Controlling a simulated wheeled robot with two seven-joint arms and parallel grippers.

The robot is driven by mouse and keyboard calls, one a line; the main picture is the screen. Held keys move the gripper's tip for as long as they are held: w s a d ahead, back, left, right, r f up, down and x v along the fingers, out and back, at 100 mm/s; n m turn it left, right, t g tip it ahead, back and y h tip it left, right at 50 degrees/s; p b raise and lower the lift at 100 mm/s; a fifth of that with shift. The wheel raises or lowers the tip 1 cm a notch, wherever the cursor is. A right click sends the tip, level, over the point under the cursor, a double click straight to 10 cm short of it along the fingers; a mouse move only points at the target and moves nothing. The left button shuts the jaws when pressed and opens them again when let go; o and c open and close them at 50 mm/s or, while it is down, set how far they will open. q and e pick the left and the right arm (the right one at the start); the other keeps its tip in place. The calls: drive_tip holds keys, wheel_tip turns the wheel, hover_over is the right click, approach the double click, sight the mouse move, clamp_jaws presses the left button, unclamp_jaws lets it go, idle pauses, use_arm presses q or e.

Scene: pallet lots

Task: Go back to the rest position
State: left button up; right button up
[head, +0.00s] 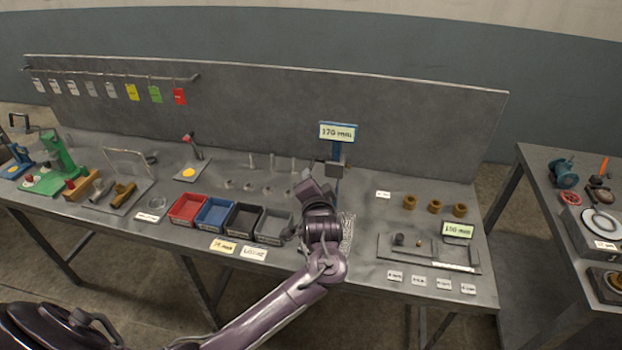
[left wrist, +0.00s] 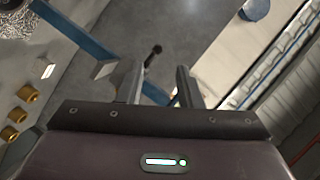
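My left arm comes up from the bottom of the head view, and its gripper (head: 314,188) is raised above the bench, in front of the blue gauge stand (head: 337,152) with a "170 mm" sign. In the left wrist view the two fingers of the gripper (left wrist: 158,72) stand apart with a gap between them. Nothing is seen held. A small dark knob on a rod shows beyond the gap; how far off it is I cannot tell. The fingertips are hard to make out in the head view. My right gripper is not in view.
The bench holds red (head: 187,209), blue (head: 213,214) and dark bins left of my arm. Brass cylinders (head: 435,206) and a grey tray (head: 465,263) stand to the right. A back panel (head: 270,105) rises behind. A second table (head: 545,165) is at far right.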

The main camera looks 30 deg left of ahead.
use_arm(q)
drive_tip(key=shift+s, duration=0.1)
idle(0.4)
drive_tip(key=s+d+f+n+g+h, duration=0.1)
drive_tip(key=s+d+f+g+h, duration=0.1)
drive_tip(key=s+d+f+h, duration=0.3)
drive_tip(key=s+d+f+n+g+h, duration=0.1)
drive_tip(key=s+d+f+g+h, duration=0.15)
drive_tip(key=s, duration=0.35)
drive_tip(key=s+d+n+g, duration=0.15)
drive_tip(key=s+g, duration=0.35)
drive_tip(key=s, duration=1.4)
wheel_tip(320, 180, down, 32)
drive_tip(key=s+g+b, duration=0.2)
drive_tip(key=s, duration=0.1)
drive_tip(key=s+a+f+b, duration=0.2)
drive_tip(key=s+a+f, duration=0.1)
drive_tip(key=s+f, duration=1.5)
drive_tip(key=shift+s+f+m+g+h, duration=0.35)
drive_tip(key=shift+f, duration=0.25)
